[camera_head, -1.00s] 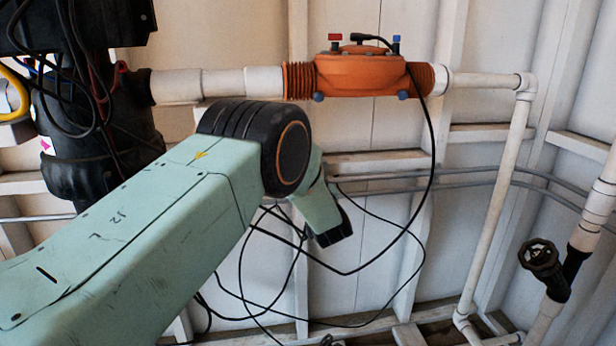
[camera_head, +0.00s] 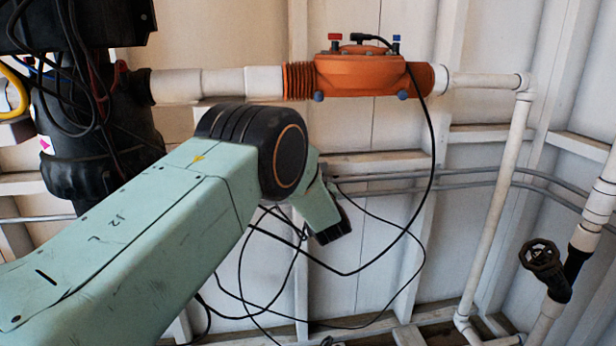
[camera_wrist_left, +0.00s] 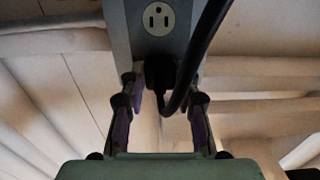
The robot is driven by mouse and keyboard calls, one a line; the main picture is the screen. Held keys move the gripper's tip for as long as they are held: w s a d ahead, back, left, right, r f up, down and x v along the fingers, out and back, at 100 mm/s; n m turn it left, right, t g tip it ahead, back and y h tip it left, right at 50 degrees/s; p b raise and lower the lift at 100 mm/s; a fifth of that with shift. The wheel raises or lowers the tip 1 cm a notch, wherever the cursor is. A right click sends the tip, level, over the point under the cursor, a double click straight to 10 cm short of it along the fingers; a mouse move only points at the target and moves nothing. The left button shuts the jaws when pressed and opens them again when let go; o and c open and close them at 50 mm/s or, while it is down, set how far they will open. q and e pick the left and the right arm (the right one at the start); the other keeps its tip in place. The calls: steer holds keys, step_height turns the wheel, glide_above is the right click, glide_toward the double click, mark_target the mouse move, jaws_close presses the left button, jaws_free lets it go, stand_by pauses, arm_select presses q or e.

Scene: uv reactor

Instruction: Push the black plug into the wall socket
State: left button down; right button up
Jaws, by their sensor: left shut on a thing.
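In the left wrist view, a grey wall socket box (camera_wrist_left: 158,42) fills the top centre, with one round pale outlet face (camera_wrist_left: 158,18) uncovered. The black plug (camera_wrist_left: 158,70) is directly below that face, against the lower part of the box. My left gripper (camera_wrist_left: 162,88) is shut on the plug, one finger on each side. The plug's prongs and the lower outlet are hidden, so I cannot tell how deep it sits. The plug's thick black cable (camera_wrist_left: 205,40) loops beside it on the right. In the head view my left arm hides the gripper, plug and socket. My right gripper is out of view.
An orange reactor housing (camera_head: 360,72) on a white pipe (camera_head: 215,84) runs along the wall above my arm. Black cables (camera_head: 430,170) hang from it. A black canister (camera_head: 95,150) stands at left and a valve handwheel (camera_head: 541,259) at lower right.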

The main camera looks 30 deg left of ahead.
arm_select(q)
steer(key=c, duration=0.9)
jaws_free()
steer(key=v, duration=1.2)
